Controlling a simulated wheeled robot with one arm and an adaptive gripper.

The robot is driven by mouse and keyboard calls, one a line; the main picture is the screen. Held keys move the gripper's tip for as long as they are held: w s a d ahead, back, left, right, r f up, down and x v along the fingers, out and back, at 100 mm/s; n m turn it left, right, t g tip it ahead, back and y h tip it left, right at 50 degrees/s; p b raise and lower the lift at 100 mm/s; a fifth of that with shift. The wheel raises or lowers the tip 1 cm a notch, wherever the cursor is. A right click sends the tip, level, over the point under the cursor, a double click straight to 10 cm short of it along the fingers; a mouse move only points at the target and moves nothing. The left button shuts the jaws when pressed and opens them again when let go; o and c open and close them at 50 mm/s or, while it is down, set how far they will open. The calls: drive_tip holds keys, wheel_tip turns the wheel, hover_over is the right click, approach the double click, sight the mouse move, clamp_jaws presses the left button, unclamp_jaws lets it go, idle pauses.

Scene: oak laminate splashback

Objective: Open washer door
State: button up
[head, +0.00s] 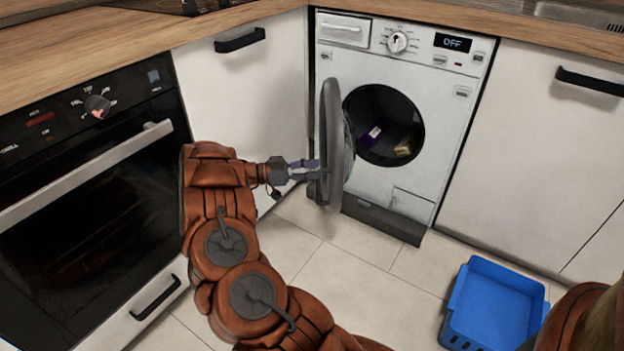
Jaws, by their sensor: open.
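The white washer (440,95) stands under the counter at the back. Its round grey door (333,145) is swung out to the left and seen nearly edge-on. The washer's display (452,42) reads OFF.
A black oven (85,180) with a long handle is at the left. White cabinets flank the washer, one at left (235,95) close behind my arm, one at right (550,140). A blue basket (495,305) sits on the floor at lower right. Tiled floor before the washer is clear.

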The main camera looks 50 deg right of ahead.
sight(331, 147)
drive_tip(key=shift+r, duration=1.75)
